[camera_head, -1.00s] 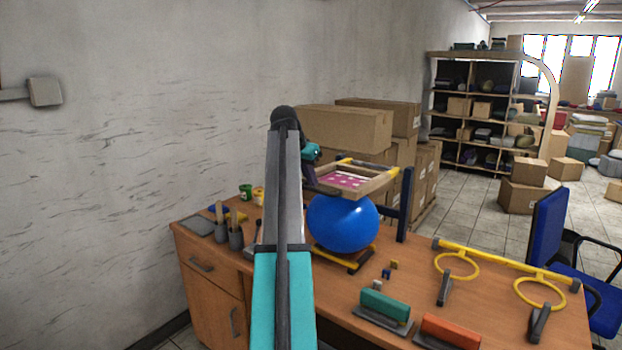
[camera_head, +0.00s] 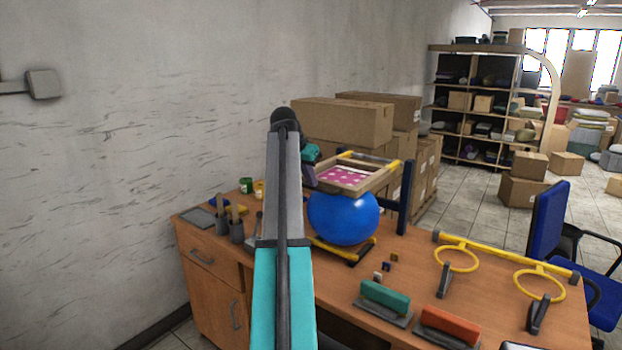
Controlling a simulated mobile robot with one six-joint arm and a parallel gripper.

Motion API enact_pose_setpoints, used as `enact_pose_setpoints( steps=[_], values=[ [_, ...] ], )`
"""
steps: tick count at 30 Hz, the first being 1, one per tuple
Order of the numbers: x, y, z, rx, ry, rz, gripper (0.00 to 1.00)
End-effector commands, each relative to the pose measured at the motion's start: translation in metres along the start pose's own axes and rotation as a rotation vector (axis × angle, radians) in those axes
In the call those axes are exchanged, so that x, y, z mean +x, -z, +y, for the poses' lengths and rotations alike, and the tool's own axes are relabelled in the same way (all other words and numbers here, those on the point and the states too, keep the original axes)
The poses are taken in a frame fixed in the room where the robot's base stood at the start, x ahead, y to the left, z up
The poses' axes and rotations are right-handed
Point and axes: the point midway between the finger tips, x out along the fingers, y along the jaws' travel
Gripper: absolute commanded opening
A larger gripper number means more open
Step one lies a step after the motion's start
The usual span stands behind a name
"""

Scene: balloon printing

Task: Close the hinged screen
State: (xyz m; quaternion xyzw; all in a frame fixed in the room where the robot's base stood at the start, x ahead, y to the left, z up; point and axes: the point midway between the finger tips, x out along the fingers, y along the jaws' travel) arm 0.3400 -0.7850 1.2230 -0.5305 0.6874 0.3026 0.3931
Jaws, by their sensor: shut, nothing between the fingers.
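The hinged screen (camera_head: 381,187) is a wooden frame with a pink, white-dotted mesh. It lies nearly level, slightly tilted, right above the blue balloon (camera_head: 343,218), and seems to touch its top. A dark blue upright post (camera_head: 406,198) stands at its right side. The balloon rests above a yellow and black base (camera_head: 362,252) on the table. My gripper (camera_head: 310,172) is at the left edge of the screen, mostly hidden behind my arm. Its fingers are shut with nothing visible between them. Whether it touches the frame cannot be told.
The wooden table (camera_head: 421,270) holds a green squeegee (camera_head: 385,298), an orange squeegee (camera_head: 450,324), a yellow rack with rings (camera_head: 505,258) and small cubes. Grey cups with tools (camera_head: 236,231) and paint pots (camera_head: 246,186) stand left. Cardboard boxes (camera_head: 345,122) are stacked behind.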

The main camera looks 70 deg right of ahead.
Motion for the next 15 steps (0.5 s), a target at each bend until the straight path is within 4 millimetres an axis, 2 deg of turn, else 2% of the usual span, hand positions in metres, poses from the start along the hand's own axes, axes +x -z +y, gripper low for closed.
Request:
enact_pose_setpoints(
  steps=[9, 15],
  values=[
    [-0.034, 0.026, -0.002, 0.000, 0.007, 0.016, 0.00],
    [-0.052, 0.023, -0.002, 0.000, 0.008, 0.019, 0.00]
  ],
)
